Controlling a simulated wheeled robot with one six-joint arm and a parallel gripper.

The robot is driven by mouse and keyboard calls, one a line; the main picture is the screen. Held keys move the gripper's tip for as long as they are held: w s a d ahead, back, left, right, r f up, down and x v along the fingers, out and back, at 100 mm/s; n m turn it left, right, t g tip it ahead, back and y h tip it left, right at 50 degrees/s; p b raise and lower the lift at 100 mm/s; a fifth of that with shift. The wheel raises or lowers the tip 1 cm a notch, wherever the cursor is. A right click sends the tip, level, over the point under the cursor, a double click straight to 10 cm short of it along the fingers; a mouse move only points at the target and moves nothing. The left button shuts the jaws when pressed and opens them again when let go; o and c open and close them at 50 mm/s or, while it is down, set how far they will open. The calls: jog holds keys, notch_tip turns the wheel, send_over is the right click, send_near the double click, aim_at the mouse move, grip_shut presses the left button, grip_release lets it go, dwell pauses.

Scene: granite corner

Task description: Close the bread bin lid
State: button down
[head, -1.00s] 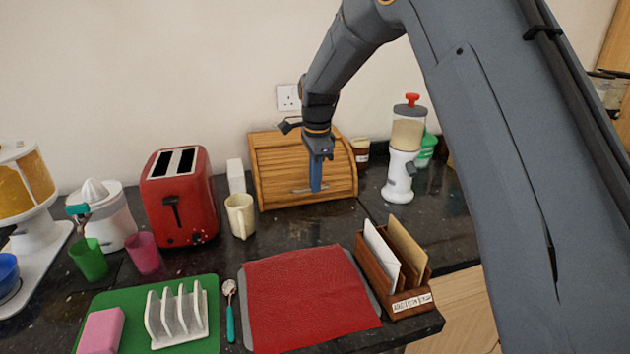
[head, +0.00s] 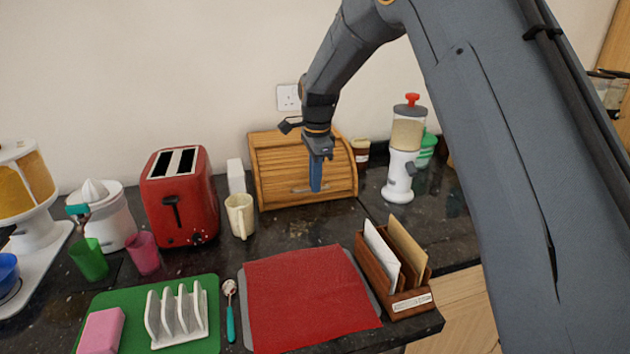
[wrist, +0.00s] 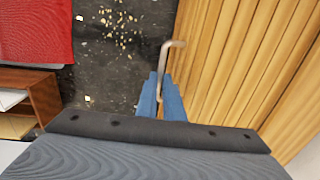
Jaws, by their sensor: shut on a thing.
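The wooden bread bin (head: 276,170) stands against the back wall, its slatted roll lid (head: 270,155) covering the front down to near the base in the head view. A metal handle (head: 298,189) sits low on the lid. My gripper (head: 316,187) is at the front of the bin, fingers pointing down. In the wrist view, the blue fingers (wrist: 160,90) are shut on the handle (wrist: 166,58), which passes between them. The lid slats (wrist: 235,60) fill the right side there. Part of the handle is hidden by the fingers.
A cream mug (head: 240,215) and red toaster (head: 180,195) stand left of the bin. A white grinder (head: 401,165) stands to its right. The letter rack (head: 395,280) and red mat (head: 308,298) lie in front, with bare dark counter (head: 300,225) between.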

jog(key=shift+s+d+f, duration=0.1)
jog(key=shift+s+f, duration=0.35)
jog(key=shift+f, duration=0.4)
jog(key=c, duration=1.9)
grip_release()
jog(key=shift+r, duration=0.1)
jog(key=shift+r, duration=0.2)
notch_tip(320, 180, up, 7)
jog(key=b, duration=0.2)
jog(key=shift+s+d+r, duration=0.15)
jog(key=shift+s, duration=0.2)
